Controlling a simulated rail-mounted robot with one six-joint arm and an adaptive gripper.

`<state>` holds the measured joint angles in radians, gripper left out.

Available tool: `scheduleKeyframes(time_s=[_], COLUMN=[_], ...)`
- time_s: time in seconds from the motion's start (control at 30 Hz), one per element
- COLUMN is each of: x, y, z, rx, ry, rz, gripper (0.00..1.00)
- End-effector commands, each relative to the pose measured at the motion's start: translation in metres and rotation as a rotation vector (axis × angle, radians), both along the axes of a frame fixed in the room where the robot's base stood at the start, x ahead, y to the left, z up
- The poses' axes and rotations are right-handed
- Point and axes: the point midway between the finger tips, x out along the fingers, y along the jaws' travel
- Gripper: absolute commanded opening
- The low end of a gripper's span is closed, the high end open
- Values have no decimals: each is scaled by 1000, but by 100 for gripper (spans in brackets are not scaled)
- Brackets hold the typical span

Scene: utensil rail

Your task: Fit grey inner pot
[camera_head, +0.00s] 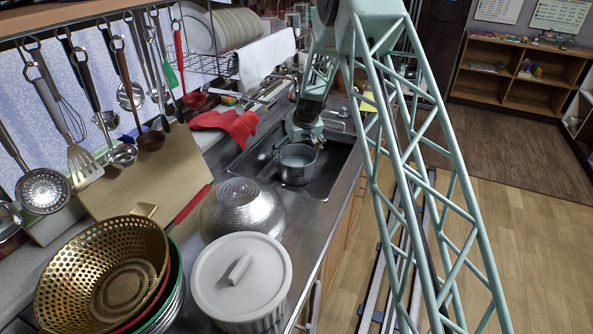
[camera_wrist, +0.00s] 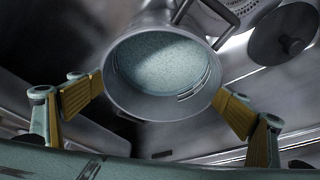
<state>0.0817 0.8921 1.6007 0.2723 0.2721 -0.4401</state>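A grey round pot (camera_head: 298,163) is at the sink, below my gripper (camera_head: 305,132). In the wrist view the grey pot (camera_wrist: 165,62) shows its open mouth, pale speckled inside and some marks on the inner wall. My gripper's two yellow-padded fingers (camera_wrist: 160,100) are spread wide, one on each side of the pot, close to its rim. I cannot tell whether the pads press on the wall. The pot's underside is hidden, so I cannot tell whether it rests on the sink floor.
The sink (camera_head: 335,165) is set in a steel counter. A steel bowl (camera_head: 243,208), a white lidded pot (camera_head: 240,275) and a gold colander (camera_head: 105,272) stand nearer. A red cloth (camera_head: 230,123) lies behind the sink. Utensils hang from the rail (camera_head: 75,22) at left.

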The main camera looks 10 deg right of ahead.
Motion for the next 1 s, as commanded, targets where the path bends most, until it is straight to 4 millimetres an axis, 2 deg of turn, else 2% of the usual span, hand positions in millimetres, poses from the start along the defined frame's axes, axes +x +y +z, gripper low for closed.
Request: scheduleKeyframes(time_s=[0.07, 0.43, 0.77, 1.0], x=[0, 1, 1, 1], y=[0, 0, 0, 0], z=[0, 2, 3, 15], rx=[0, -1, -1, 0], ry=[0, -3, -2, -3], rz=[0, 0, 0, 0], gripper=[85, 52, 52, 52])
